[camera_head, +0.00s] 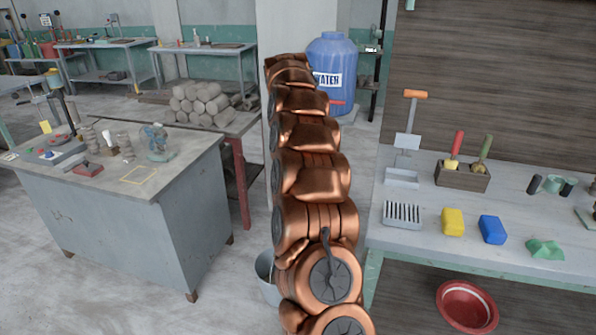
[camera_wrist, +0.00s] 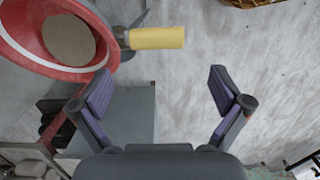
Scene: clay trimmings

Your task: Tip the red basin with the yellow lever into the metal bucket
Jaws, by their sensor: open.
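In the wrist view a red basin (camera_wrist: 22,45) with a white band is at the upper left, with a grey-brown round patch inside. Its yellow lever (camera_wrist: 157,38) sticks out to the right on a dark mount. My gripper (camera_wrist: 161,85) is open and empty, and the lever lies beyond its fingertips, apart from them. In the head view a metal bucket (camera_head: 266,278) stands on the floor, partly hidden by my arm. A red bowl (camera_head: 467,306) sits low by the right table; no lever shows on it, and I cannot tell whether it is the same basin. My gripper is hidden there.
The right table (camera_head: 400,236) bears a yellow block (camera_head: 452,222), a blue block (camera_head: 492,229) and tools. A grey workbench (camera_head: 130,235) stands at the left. A blue water barrel (camera_head: 332,70) and stacked clay rolls (camera_head: 203,104) are behind. Floor shows between the benches.

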